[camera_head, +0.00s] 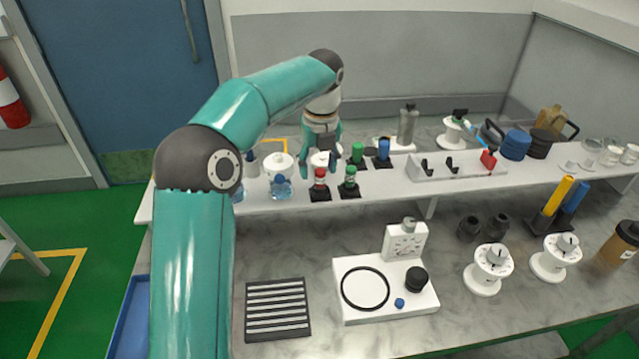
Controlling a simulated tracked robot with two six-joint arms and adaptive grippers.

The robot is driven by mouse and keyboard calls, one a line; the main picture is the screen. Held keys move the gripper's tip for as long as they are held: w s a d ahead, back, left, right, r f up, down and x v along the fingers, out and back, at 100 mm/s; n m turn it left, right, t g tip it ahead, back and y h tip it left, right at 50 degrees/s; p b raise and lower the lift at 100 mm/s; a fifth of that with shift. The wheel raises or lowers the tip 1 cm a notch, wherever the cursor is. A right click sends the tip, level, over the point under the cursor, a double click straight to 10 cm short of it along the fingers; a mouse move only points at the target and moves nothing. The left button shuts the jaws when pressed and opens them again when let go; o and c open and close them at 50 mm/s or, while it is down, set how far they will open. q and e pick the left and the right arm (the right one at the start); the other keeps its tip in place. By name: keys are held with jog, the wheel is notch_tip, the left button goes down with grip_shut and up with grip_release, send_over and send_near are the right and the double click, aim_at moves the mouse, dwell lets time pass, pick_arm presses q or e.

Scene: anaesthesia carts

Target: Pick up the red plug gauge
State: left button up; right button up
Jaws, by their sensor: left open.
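The red plug gauge (320,178) stands upright in a small black base on the white raised shelf. My left gripper (319,168) is open and points down, just above and behind the red plug gauge in the picture. Its two fingers straddle the line above the gauge's top; I cannot tell whether they touch it. A green plug gauge (349,178) stands in its own black base just right of the red one. My right gripper is not in view.
Another green gauge (358,153) and a blue gauge (384,149) stand behind. Glass containers (281,187) are close on the left. A white rack (455,166) stands to the right. Below are a slotted dark plate (277,309) and a white fixture (350,311).

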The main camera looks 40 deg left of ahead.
aim_at(321, 170)
pick_arm(q)
jog(key=f, duration=0.3)
jog(key=w+f, duration=0.1)
jog(key=shift+a+f, duration=0.15)
jog(key=shift+f, duration=0.25)
grip_shut()
jog(key=shift+r, duration=0.15)
